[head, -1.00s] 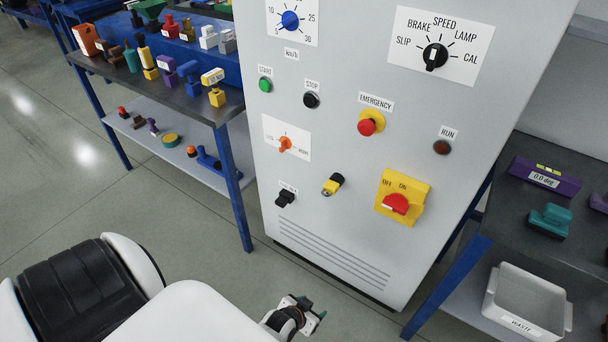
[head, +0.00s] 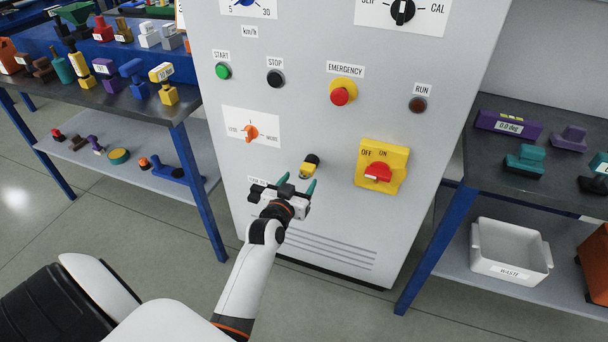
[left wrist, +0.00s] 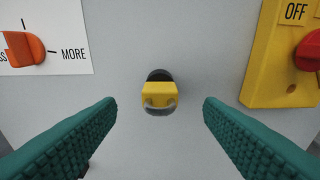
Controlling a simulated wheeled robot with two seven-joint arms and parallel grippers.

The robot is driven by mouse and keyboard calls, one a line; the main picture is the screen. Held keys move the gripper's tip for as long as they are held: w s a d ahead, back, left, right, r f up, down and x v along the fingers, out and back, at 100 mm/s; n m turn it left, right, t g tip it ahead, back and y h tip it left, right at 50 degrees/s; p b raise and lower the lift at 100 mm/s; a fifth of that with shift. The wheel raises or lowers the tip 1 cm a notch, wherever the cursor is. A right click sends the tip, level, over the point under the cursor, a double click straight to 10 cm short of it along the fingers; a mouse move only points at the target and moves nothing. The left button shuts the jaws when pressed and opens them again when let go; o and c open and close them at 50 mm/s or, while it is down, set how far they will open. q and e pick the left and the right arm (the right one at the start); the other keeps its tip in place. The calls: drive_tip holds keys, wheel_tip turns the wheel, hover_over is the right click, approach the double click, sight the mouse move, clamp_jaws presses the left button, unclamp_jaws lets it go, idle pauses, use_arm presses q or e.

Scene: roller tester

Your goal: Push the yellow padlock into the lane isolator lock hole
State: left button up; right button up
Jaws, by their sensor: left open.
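My left gripper (head: 297,183) is open just in front of and below the padlock. Its teal fingers (left wrist: 158,105) stand on either side of the padlock, apart from it. My right gripper is not in view.
A yellow switch box with a red knob (head: 378,172) is to the right. An orange selector (head: 250,133) is up and left, the red emergency button (head: 340,95) above. Tables with parts (head: 182,105) and a white waste bin (head: 509,252) flank the cabinet.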

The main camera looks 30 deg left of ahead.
sight(305, 172)
use_arm(q)
drive_tip(key=x, duration=0.4)
drive_tip(key=shift+w+b, duration=0.25)
drive_tip(key=shift+b, duration=0.1)
drive_tip(key=shift+x, duration=0.8)
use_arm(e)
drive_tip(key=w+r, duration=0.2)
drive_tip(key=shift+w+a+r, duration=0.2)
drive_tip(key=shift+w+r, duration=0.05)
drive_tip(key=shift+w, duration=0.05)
use_arm(q)
drive_tip(key=shift+s, duration=0.1)
clamp_jaws()
drive_tip(key=shift+s, duration=0.1)
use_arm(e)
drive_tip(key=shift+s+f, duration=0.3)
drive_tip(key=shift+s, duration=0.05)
